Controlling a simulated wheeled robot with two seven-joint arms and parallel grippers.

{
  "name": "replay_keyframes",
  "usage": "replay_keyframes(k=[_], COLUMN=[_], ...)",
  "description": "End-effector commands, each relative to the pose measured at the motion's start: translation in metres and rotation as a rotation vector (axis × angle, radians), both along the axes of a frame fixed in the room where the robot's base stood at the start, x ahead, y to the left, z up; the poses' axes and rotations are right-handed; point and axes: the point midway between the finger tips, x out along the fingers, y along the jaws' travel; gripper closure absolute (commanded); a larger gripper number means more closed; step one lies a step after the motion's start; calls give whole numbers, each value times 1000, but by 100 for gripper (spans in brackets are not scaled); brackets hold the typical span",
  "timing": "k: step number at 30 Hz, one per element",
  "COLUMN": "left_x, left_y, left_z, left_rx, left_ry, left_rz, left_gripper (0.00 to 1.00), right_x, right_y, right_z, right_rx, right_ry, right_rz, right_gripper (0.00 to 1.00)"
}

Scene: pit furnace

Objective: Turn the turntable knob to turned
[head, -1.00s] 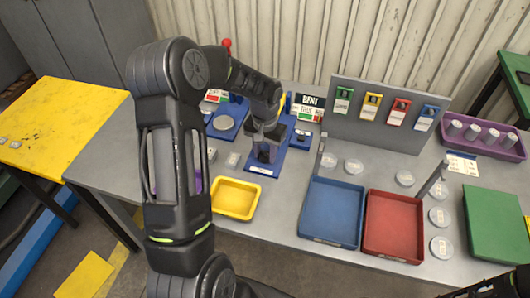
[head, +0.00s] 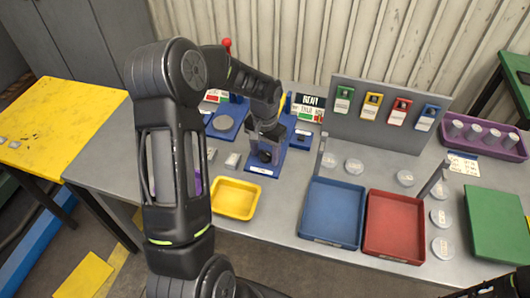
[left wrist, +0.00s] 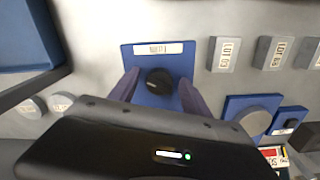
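The turntable knob (left wrist: 159,81) is a round black knob on a blue base plate (left wrist: 158,58) with a white label. In the head view the knob (head: 265,156) shows just below my left gripper (head: 267,143). In the left wrist view the two purple-grey fingers of my left gripper (left wrist: 160,92) are apart, one on each side of the knob, with visible gaps. I cannot tell their exact height over it. My right gripper is out of view; only a dark part of my right arm shows at the lower right.
A sign with a display (head: 310,108) stands behind the knob. A second blue fixture with a grey disc (head: 223,122) stands at left.

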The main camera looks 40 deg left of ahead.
Motion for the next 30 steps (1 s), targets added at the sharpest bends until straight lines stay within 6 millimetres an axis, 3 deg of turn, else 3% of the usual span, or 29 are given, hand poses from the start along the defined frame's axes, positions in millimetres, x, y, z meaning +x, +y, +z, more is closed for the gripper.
replay_keyframes(k=[11,24,30], left_x=[0,1,0], left_y=[0,0,0], left_z=[6,69,78], left_rx=[1,1,0], left_ry=[-1,-3,0], left_rz=[1,2,0], left_gripper=[43,43,43], right_x=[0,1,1], right_y=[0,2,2], right_z=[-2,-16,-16], right_rx=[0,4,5], right_ry=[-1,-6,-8], right_rz=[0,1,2], right_gripper=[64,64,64])
